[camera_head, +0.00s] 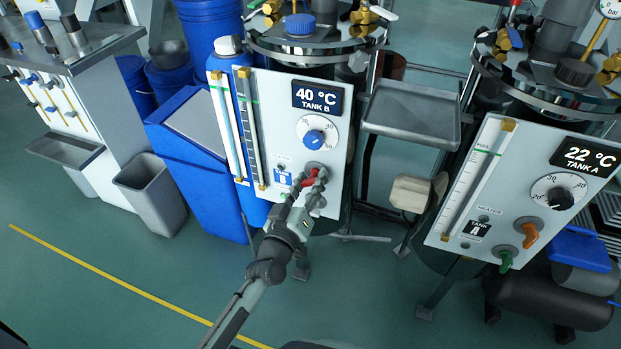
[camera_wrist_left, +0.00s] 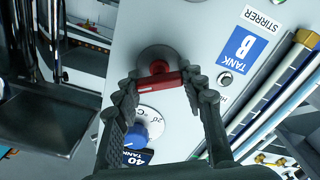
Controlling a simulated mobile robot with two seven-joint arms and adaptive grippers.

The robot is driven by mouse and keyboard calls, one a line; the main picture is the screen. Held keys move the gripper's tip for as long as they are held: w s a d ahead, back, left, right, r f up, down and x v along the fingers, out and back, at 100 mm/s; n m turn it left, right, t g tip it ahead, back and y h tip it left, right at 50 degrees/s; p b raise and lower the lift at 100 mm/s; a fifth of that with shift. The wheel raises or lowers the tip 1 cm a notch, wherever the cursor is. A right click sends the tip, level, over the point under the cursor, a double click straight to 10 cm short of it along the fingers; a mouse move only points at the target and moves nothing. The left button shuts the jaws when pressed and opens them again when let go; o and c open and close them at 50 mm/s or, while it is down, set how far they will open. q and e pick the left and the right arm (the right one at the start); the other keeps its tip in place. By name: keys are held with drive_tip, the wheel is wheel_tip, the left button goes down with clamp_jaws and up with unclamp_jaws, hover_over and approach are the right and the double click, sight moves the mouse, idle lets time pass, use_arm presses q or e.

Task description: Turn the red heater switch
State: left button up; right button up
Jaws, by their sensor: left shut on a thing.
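The red switch (camera_head: 313,176) is a lever handle on a round grey base, low on the white TANK B panel (camera_head: 280,125). My left gripper (camera_head: 307,190) reaches it from below and covers part of it. In the left wrist view, the red switch (camera_wrist_left: 157,93) lies as a bar across the space between the two dark fingers of my left gripper (camera_wrist_left: 162,82). The fingers are shut on its two ends. My right gripper is not in view.
The TANK B display (camera_head: 317,98) reads 40 °C, above a blue-knobbed dial (camera_head: 315,137). The TANK A panel (camera_head: 510,165) at right has orange (camera_head: 531,235) and green (camera_head: 506,261) handles. A grey tray (camera_head: 412,110) stands between the tanks. Blue bins stand left.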

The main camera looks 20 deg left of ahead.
use_arm(q)
drive_tip(key=n, duration=0.7)
drive_tip(key=shift+a, duration=0.1)
drive_tip(key=n, duration=0.2)
drive_tip(key=shift+n, duration=0.3)
drive_tip(key=shift+n+b, duration=0.3)
drive_tip(key=shift+n, duration=0.6)
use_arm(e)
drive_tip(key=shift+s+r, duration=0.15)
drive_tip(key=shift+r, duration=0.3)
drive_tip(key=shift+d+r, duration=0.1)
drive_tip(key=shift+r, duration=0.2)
use_arm(q)
drive_tip(key=o, duration=1.2)
drive_tip(key=shift+f, duration=0.1)
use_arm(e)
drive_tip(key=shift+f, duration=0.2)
